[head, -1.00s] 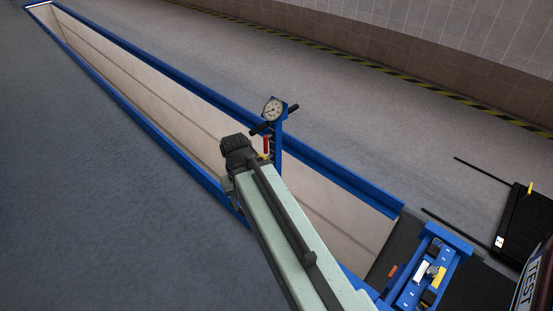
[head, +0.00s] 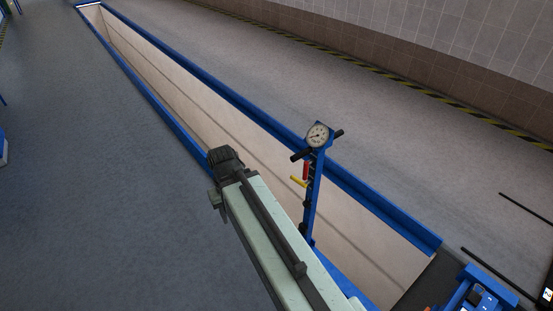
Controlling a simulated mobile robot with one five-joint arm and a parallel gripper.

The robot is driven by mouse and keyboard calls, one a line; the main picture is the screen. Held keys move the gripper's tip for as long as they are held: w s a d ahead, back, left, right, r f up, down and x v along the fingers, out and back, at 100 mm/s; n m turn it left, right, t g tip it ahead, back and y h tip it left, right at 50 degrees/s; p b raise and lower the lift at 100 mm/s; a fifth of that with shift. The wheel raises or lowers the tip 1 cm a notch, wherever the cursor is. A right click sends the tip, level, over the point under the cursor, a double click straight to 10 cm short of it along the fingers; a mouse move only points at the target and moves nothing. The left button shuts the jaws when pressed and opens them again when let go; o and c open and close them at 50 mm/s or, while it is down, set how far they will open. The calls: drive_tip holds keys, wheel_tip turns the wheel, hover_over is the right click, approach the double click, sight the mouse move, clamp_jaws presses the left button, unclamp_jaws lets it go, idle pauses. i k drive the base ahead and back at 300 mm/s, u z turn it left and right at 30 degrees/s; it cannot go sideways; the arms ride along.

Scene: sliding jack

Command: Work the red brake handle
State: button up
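The red brake handle (head: 306,170) is a small upright red grip on the blue post (head: 312,205) of the jack, just below the round white gauge (head: 318,135). A yellow lever (head: 298,182) sticks out to the left just under it. Black grips stick out on both sides of the gauge. Nothing of mine is seen touching the handle. A pale green part of my own body with a black end lies left of the post. My gripper is not seen.
The post stands at a long pit with blue rims (head: 390,210). The blue jack body (head: 478,291) shows at the lower right, partly cut off. Two thin dark bars (head: 500,274) lie beyond it. Grey floor (head: 100,200) is open on the left.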

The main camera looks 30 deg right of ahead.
sight(306, 165)
drive_tip(key=u, duration=0.35)
drive_tip(key=i, duration=0.9)
drive_tip(key=u, duration=0.35)
drive_tip(key=k, duration=0.6)
drive_tip(key=z, duration=0.1)
drive_tip(key=k, duration=0.15)
drive_tip(key=u, duration=0.3)
drive_tip(key=i, duration=0.75)
drive_tip(key=z, duration=0.05)
